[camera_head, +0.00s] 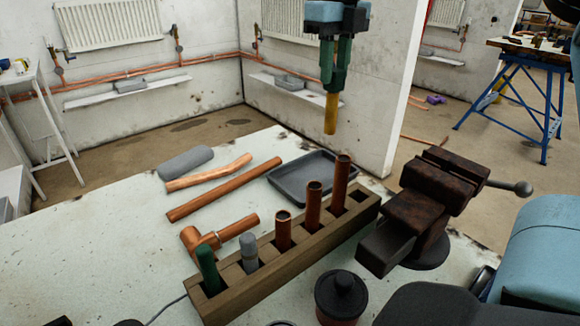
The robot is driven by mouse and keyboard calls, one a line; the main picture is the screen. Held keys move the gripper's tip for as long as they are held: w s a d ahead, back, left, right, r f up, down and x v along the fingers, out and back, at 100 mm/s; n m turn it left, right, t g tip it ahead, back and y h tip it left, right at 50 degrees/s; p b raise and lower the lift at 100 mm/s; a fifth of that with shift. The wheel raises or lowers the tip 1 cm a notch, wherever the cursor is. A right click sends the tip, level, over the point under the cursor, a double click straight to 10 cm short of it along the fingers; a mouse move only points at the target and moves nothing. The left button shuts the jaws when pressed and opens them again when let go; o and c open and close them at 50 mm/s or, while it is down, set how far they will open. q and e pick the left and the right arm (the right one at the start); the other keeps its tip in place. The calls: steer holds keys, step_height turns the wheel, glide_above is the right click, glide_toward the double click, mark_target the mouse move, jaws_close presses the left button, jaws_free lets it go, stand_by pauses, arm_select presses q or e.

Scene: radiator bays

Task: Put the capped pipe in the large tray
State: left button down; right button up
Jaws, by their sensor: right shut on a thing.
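My right gripper (332,88) hangs high above the back edge of the bench, fingers pointing down. It is shut on a yellow-brown cylinder (331,114), which hangs upright below the fingers, clear of everything. Its upper end is hidden between the fingers, so I cannot tell whether it is the capped pipe. The large tray (283,194) is dark grey, shallow and empty, and lies on the bench below the gripper, nearer to me. In the wooden rack (238,295) stands a short piece with a grey top (249,246). My left gripper is not in view.
The rack also holds several open copper pipes (313,206) and a green piece (207,268). A vise (415,210) stands right of the tray. Loose copper pipes (224,190) and a grey rounded piece (186,162) lie left. A dark pot (341,292) stands in front.

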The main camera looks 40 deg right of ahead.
mark_target(328, 117)
steer(key=shift+w+a, duration=0.2)
steer(key=shift+w, duration=0.05)
step_height(328, 117, down, 5)
steer(key=shift+f+b, duration=0.2)
steer(key=shift+b, duration=0.4)
steer(key=shift+f, duration=0.6)
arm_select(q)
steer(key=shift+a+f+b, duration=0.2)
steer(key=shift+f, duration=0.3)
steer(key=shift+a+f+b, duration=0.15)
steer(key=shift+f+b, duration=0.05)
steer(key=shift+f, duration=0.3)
arm_select(e)
steer(key=shift+f, duration=1.85)
steer(key=o, duration=0.9)
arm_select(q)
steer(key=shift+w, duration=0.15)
